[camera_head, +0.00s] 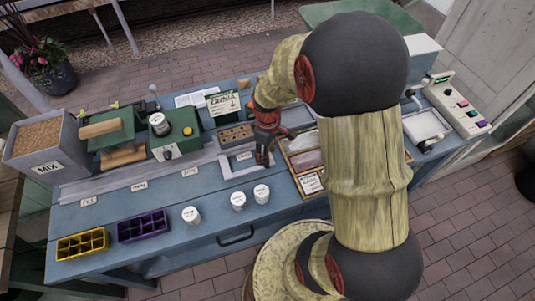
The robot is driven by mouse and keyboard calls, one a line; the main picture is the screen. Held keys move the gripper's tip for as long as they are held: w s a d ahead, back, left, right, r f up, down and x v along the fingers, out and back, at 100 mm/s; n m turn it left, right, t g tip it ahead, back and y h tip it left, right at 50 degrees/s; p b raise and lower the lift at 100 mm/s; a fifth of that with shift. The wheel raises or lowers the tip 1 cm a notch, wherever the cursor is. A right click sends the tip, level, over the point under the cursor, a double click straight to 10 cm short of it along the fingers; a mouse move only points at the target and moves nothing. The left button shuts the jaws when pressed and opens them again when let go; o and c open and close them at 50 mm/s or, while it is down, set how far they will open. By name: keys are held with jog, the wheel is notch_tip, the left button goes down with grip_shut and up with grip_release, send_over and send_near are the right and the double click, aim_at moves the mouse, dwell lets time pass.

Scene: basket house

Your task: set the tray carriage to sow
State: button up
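A pale square frame (238,172), which looks like the tray carriage, sits at the right end of a grey track (150,171) along the blue bench. Small white labels (190,171) lie along the track's front side; their words are too small to read surely. My gripper (263,158) points down at the frame's right part, with its dark fingers close together. I cannot tell whether they touch the frame or hold anything. My arm covers part of the bench to the right.
Behind the track stand a MIX bin (42,150), a green roller unit (107,133), a green machine (175,135) and a brown holed block (236,135). White pots (238,201), a purple tray (143,226) and a yellow tray (82,245) stand in front. A wooden box (310,184) is close right of my gripper.

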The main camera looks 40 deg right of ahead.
jog(key=c, duration=0.3)
jog(key=c, duration=0.8)
grip_shut()
